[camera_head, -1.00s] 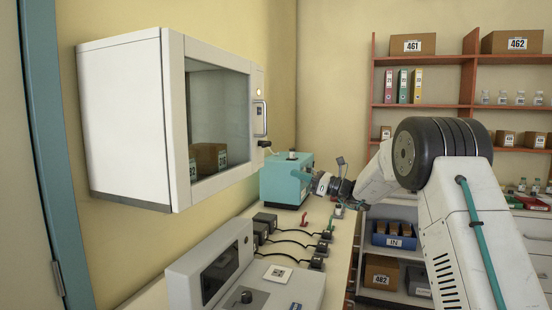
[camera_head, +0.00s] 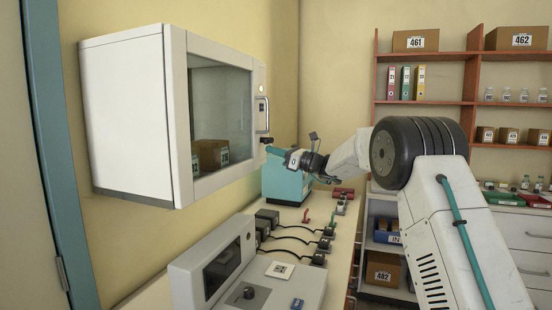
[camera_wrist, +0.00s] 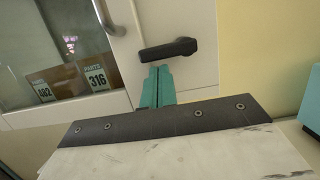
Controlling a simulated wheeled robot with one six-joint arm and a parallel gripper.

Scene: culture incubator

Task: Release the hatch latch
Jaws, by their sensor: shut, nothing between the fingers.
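The white wall-mounted incubator (camera_head: 128,110) has a glass-fronted hatch (camera_head: 220,115) that is shut, with a pale grab handle on its right edge. The dark hatch latch (camera_wrist: 168,49) sits low on the hatch's right side and lies roughly level in the wrist view. It also shows in the head view (camera_head: 266,140). My gripper (camera_wrist: 158,70) has its teal fingers together, with nothing between them. The fingertips are just below the latch in the wrist view, close to it; I cannot tell whether they touch. In the head view my gripper (camera_head: 270,151) points left toward the latch.
Boxes (camera_wrist: 97,77) stand inside behind the glass. A teal machine (camera_head: 284,184) stands on the bench under my gripper. Black devices with cables (camera_head: 267,216) and a grey instrument (camera_head: 210,268) sit nearer on the bench. Shelves (camera_head: 470,105) are at the back right.

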